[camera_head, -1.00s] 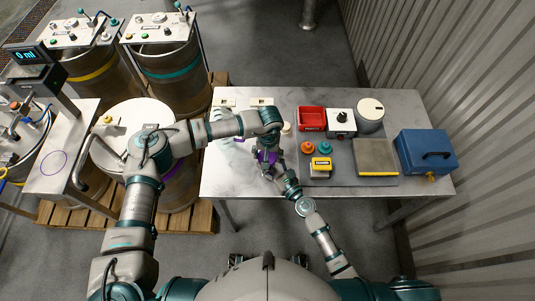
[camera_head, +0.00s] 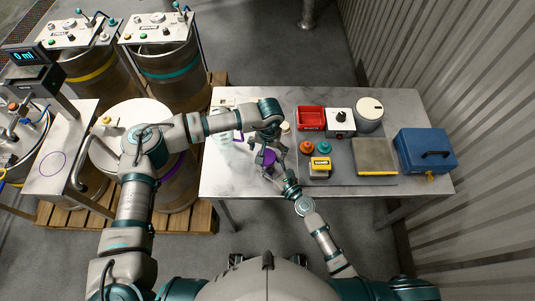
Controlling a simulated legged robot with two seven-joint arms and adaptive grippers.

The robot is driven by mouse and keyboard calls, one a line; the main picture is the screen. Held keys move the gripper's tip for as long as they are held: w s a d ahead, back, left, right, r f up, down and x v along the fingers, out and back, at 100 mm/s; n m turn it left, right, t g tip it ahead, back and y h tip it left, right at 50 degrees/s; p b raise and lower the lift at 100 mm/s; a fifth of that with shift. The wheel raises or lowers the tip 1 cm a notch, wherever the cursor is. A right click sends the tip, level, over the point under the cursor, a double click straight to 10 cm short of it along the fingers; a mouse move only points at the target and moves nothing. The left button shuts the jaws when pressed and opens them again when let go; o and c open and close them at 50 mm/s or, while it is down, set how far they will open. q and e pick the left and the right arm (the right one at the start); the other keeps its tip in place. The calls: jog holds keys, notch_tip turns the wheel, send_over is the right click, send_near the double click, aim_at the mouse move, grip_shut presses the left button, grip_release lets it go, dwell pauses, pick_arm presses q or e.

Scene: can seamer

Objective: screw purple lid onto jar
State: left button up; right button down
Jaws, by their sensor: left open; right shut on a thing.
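A small purple lid (camera_head: 268,157) shows on the near left part of the table, between my two grippers. The jar under it is mostly hidden by my grippers, so I cannot tell how the lid sits on it. My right gripper (camera_head: 274,168) comes from the near side and is shut on the jar just below the purple lid. My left gripper (camera_head: 266,146) is over the far side of the lid with its fingers open. I cannot tell whether its fingers touch the lid.
On the table (camera_head: 225,175), a red bin (camera_head: 311,118), teal knob (camera_head: 324,147), orange knob (camera_head: 307,147), yellow-topped block (camera_head: 320,165) and flat-plated device (camera_head: 376,157) stand to the right. A blue toolbox (camera_head: 425,150) is at the far right. The table's near left is clear.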

pick_arm(q)
notch_tip(320, 180, up, 8)
jog(key=shift+d+r, duration=0.2)
pick_arm(e)
jog(key=shift+s+f, duration=0.1)
jog(key=shift+f, duration=0.25)
jog(key=shift+c, duration=1.3)
grip_release()
jog(key=shift+o, duration=0.3)
jog(key=shift+r, duration=0.15)
jog(key=v, duration=1.2)
jog(key=shift+d, duration=0.1)
